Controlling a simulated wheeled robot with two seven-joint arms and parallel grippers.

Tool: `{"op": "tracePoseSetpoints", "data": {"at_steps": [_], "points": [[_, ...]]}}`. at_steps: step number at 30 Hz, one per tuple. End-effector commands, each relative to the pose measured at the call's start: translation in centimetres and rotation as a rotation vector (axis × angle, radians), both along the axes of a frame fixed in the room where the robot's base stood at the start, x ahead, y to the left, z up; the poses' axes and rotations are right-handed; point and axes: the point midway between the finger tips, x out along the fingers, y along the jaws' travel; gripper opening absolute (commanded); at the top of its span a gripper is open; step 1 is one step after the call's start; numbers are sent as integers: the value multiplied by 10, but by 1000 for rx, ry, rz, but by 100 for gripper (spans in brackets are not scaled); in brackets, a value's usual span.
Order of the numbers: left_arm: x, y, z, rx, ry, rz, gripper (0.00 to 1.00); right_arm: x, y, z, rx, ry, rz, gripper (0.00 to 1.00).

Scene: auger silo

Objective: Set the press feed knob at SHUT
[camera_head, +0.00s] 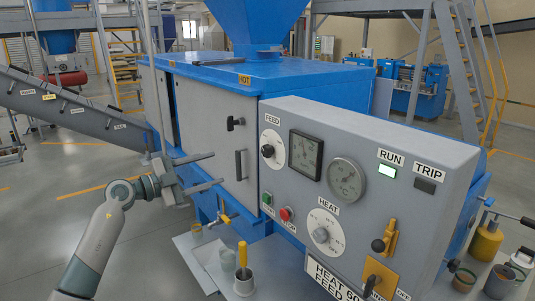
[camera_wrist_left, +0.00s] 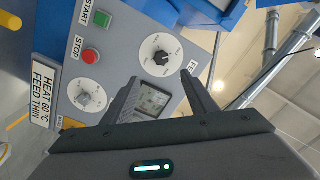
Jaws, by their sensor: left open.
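The feed knob (camera_head: 267,150) is a black knob on a round white dial under the FEED label, at the left end of the grey control panel (camera_head: 400,140). In the left wrist view the knob (camera_wrist_left: 161,58) sits beyond and between my fingertips. The dial's small lettering is too small to read, so I cannot tell its setting. My left gripper (camera_head: 217,169) is open and empty, left of the dial in the head view, in front of the grey door and apart from the knob. My right gripper is not in view.
A HEAT dial (camera_head: 321,232), two gauges (camera_head: 305,155), green and red buttons (camera_head: 286,214) and a yellow lever (camera_head: 390,240) share the panel. The grey door (camera_head: 222,130) has a black handle. Cups stand on a shelf (camera_head: 205,265) below. Open floor lies at left.

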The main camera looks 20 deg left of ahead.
Motion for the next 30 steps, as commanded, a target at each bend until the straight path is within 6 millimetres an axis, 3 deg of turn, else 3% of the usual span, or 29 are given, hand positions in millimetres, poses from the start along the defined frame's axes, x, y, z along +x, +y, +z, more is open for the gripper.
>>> {"op": "tracePoseSetpoints", "data": {"at_steps": [17, 23, 30], "points": [[4, -3, 5, 6, -2, 2, 52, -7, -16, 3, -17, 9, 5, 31], [19, -15, 7, 4, -3, 1, 52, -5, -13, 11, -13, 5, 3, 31], [51, -40, 8, 2, -1, -1, 52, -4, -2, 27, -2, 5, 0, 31]]}}
